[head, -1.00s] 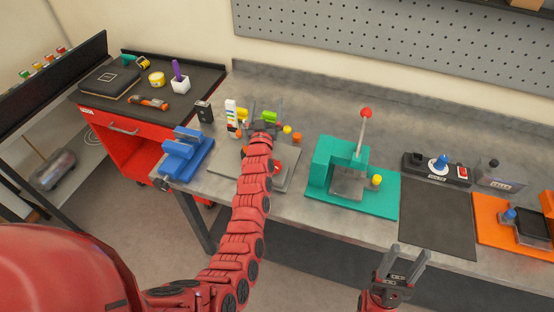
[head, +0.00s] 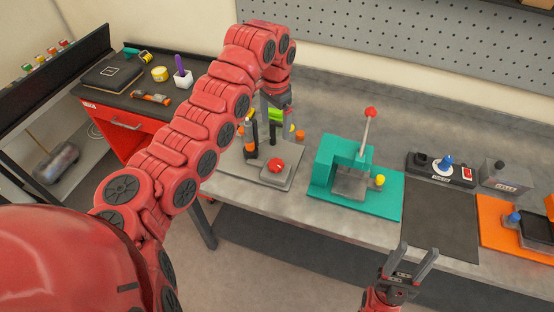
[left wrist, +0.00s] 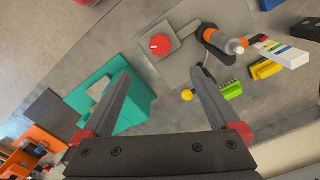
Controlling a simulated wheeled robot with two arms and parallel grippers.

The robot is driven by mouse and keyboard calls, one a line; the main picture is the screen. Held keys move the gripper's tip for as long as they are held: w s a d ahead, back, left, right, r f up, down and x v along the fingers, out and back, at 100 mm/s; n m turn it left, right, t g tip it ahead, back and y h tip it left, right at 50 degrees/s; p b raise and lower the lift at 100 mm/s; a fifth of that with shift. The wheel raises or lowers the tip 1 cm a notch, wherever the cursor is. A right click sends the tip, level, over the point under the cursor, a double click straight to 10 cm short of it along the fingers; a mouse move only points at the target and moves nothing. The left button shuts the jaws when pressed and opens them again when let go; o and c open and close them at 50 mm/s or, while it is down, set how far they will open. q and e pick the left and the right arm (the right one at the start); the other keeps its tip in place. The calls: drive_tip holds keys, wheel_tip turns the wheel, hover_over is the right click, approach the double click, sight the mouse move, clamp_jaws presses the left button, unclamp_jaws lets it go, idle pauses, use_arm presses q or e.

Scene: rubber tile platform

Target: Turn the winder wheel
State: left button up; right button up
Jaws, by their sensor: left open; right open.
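A grey base plate (head: 232,171) on the bench carries a round red knob (head: 275,165) near its front and an orange and black upright part (head: 250,150) behind it. In the left wrist view the knob (left wrist: 159,46) shows a white mark on its face, beside an orange and black arm-like part (left wrist: 222,41). Which part is the winder wheel is not certain. My left gripper (head: 264,138) points down over the plate, open and empty; its fingers (left wrist: 163,85) are apart from the knob. My right gripper (head: 416,250) is open and empty at the bench's front edge.
A teal press (head: 325,165) with a red-tipped lever stands to the right. Further right are a dark mat (head: 440,220), a switch box (head: 440,172) and an orange fixture (head: 497,225). A red tool cart (head: 115,130) is at left.

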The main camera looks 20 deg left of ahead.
use_arm(q)
approach(276, 163)
drive_tip(key=shift+s+d+f, duration=0.1)
drive_tip(key=shift+s+d, duration=0.05)
wheel_tip(276, 163, down, 7)
drive_tip(key=p, duration=0.3)
drive_tip(key=shift+f, duration=0.65)
drive_tip(key=c, duration=1.4)
